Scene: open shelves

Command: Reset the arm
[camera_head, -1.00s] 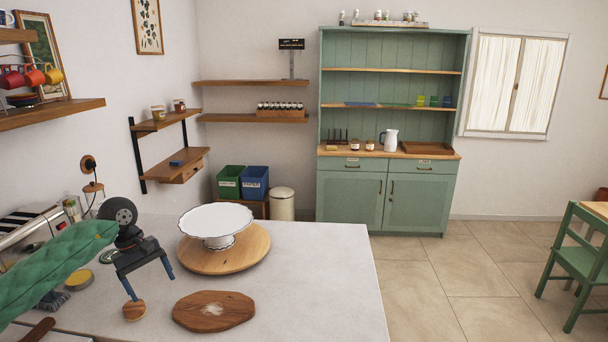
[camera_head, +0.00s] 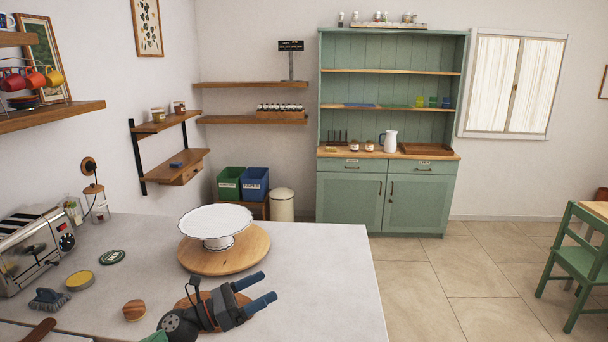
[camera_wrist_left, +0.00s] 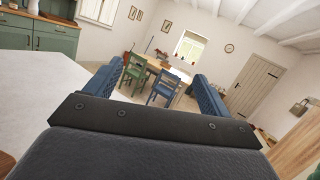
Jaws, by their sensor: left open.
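My left gripper (camera_head: 257,290) is low in the head view, over the front part of the white counter (camera_head: 320,262). Its two blue fingers point right and are spread apart with nothing between them. It covers most of the wooden board (camera_head: 188,301). In the left wrist view the open fingers (camera_wrist_left: 158,85) frame the far room, with a table and chairs between them in the distance. My right gripper is not in view.
A white cake stand (camera_head: 216,222) on a round wooden board (camera_head: 222,262) stands just behind the gripper. A small wooden knob-like piece (camera_head: 134,310), a yellow-lidded tin (camera_head: 80,281), a brush (camera_head: 48,299) and a toaster (camera_head: 32,248) are to the left. The counter's right side is clear.

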